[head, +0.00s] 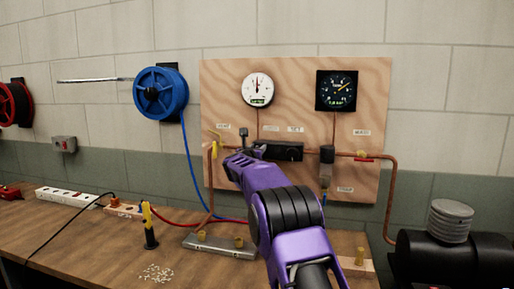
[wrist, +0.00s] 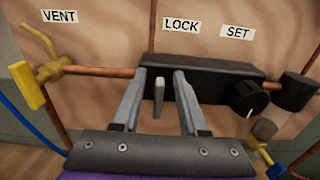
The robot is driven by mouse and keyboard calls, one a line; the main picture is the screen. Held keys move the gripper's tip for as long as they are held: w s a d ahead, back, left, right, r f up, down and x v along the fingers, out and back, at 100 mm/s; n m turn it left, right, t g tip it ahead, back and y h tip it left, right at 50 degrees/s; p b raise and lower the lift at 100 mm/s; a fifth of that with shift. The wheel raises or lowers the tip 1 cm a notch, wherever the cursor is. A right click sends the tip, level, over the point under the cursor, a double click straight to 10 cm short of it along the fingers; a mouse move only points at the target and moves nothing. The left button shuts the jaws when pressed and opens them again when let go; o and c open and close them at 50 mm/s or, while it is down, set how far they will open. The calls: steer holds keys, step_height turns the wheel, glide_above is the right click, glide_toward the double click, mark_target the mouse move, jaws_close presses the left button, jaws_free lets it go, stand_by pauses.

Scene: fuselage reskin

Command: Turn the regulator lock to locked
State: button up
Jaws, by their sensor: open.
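The regulator is a black block (wrist: 215,78) on a copper pipe, and it also shows in the head view (head: 284,151). A small grey lock lever (wrist: 158,97) stands out at its left end, below the LOCK label (wrist: 181,25). The lever looks roughly upright in the wrist view. My gripper (wrist: 160,80) is open, with one finger on each side of the lever and a gap on both sides. In the head view my gripper (head: 246,150) is at the regulator's left end and hides the lever.
A black knob (wrist: 248,99) sits below the SET label (wrist: 238,33), right of my fingers. A yellow vent valve (wrist: 40,78) is on the pipe at left. Two gauges (head: 258,89) (head: 337,90) are above on the plywood board (head: 220,80).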

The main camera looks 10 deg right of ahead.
jaws_close()
stand_by(0.6)
steer(key=shift+w+a+f+n+p, duration=0.1)
steer(key=shift+a+f+n+p, duration=0.6)
steer(key=shift+n, duration=2.25)
steer(key=shift+w+d+r+n+p, duration=0.15)
steer(key=shift+n+p, duration=1.15)
steer(key=shift+n, duration=1.7)
steer(key=shift+w+a+f+n+p, duration=0.1)
steer(key=shift+a+f+n+p, duration=0.65)
steer(key=shift+n, duration=2.2)
steer(key=shift+d+r, duration=0.25)
steer(key=shift+d, duration=0.1)
